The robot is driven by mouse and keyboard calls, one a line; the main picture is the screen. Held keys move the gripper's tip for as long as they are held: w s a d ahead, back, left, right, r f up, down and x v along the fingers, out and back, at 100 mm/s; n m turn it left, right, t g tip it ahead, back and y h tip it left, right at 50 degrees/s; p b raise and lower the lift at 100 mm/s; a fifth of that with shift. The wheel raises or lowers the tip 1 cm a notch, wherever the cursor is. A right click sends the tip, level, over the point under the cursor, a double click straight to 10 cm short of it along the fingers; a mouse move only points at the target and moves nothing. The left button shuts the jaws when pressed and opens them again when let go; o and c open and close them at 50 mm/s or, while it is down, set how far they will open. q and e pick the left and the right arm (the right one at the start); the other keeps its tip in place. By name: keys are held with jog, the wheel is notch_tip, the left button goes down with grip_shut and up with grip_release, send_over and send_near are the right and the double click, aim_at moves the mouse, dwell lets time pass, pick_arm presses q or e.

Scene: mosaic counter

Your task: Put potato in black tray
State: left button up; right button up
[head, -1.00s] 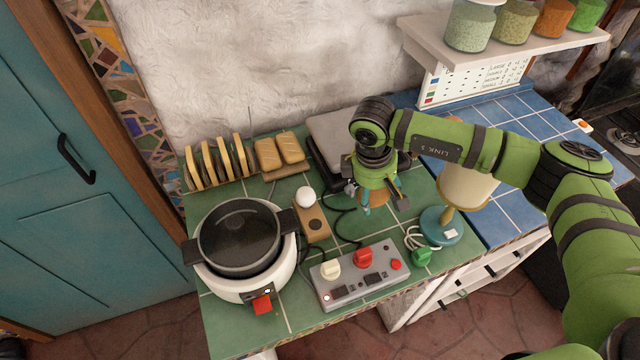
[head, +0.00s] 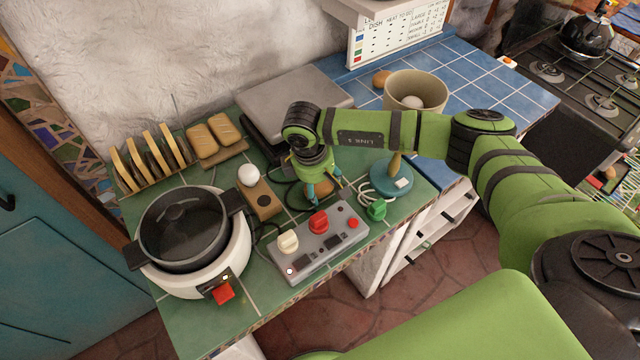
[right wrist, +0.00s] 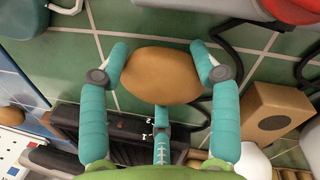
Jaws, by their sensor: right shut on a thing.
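The potato (right wrist: 160,75) is a smooth brown oval between the teal fingers of my right gripper (right wrist: 162,76) in the right wrist view. The fingers touch it at both ends. In the head view, my right gripper (head: 322,192) points down over the green tiled counter, behind the grey control box, with the potato (head: 319,191) partly hidden by the fingers. I cannot tell whether the potato touches the counter. I cannot make out a black tray for certain. My left gripper is not in view.
A pot cooker (head: 190,235), toast rack (head: 150,160), control box (head: 318,240) and lamp (head: 398,182) crowd the green counter. A grey-topped black appliance (head: 290,100) stands behind my gripper. Another brown lump (head: 381,78) lies on the blue tiles. A stove (head: 580,85) is at right.

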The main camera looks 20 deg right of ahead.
jog(key=shift+f, duration=0.1)
jog(key=o, duration=1.2)
